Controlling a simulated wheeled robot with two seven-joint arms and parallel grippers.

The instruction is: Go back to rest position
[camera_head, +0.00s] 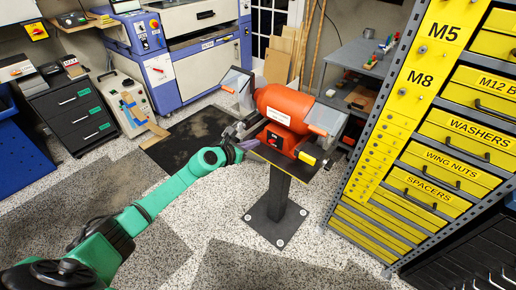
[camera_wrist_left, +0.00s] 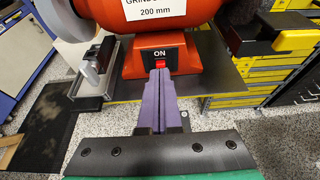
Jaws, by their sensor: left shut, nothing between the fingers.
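My left arm (camera_head: 150,205) is green and stretches from the lower left to an orange bench grinder (camera_head: 283,108). My left gripper (camera_head: 257,142) has purple fingers and is at the front of the grinder base. In the left wrist view the fingers (camera_wrist_left: 160,72) are shut together and empty. Their tips are right at the red switch (camera_wrist_left: 160,63) under the "ON" label; I cannot tell if they touch it. The grinder (camera_wrist_left: 150,15) also fills the top of that view. My right gripper does not show.
The grinder stands on a dark pedestal (camera_head: 277,203) with a square foot plate. A yellow drawer rack (camera_head: 400,130) is at the right, blue and white machines (camera_head: 185,50) at the back. A dark drawer unit (camera_head: 75,115) stands at the left. Speckled floor (camera_head: 200,225) is free in front.

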